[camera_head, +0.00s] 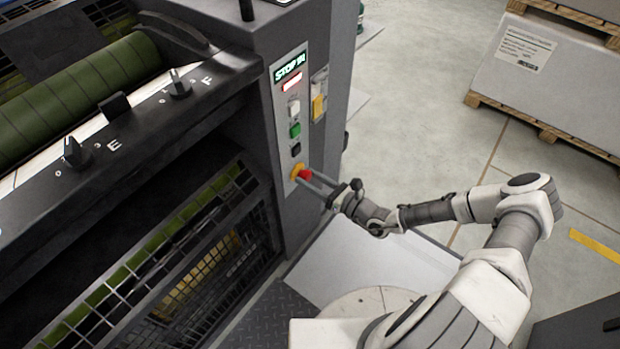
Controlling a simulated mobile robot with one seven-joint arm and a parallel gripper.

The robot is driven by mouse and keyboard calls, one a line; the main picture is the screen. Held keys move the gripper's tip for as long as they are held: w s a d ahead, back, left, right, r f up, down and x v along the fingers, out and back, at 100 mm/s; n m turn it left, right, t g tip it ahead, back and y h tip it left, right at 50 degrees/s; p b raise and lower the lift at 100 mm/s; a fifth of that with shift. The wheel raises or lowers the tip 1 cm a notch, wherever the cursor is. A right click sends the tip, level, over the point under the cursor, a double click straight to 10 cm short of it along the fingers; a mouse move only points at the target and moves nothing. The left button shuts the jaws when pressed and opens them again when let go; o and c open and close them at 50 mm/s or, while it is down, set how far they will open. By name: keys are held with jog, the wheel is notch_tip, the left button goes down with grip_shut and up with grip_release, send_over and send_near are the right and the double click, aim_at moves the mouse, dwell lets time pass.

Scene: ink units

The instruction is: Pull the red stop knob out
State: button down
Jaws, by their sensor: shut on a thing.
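The red stop knob (305,174) sits on a yellow base (297,170) at the bottom of the light control panel (290,110). The panel is on the side of the dark machine. My gripper (314,178) reaches in from the right and is shut on the red knob. Its fingers hide part of the knob's right side. Whether the knob is pressed in or out cannot be told at this size. The panel's display (290,67) reads "STOP IN".
Above the knob are a black button (296,149), a green button (295,130) and a white button (293,106). Dials E (75,152) and F (179,84) are on the rail at left. A pallet load (550,80) stands back right. The floor between is clear.

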jog(key=shift+s+d+r+p, duration=0.15)
jog(key=shift+s+d+p, duration=0.25)
jog(key=shift+p, duration=0.2)
jog(key=shift+s+d, duration=0.1)
jog(key=shift+d, duration=0.15)
jog(key=shift+f, duration=0.2)
jog(key=shift+c, duration=1.5)
grip_release()
jog(key=shift+d, duration=0.1)
jog(key=shift+s, duration=0.1)
jog(key=p+v, duration=0.3)
jog(key=v, duration=1.4)
jog(key=shift+s+d, duration=0.1)
jog(key=shift+d, duration=0.05)
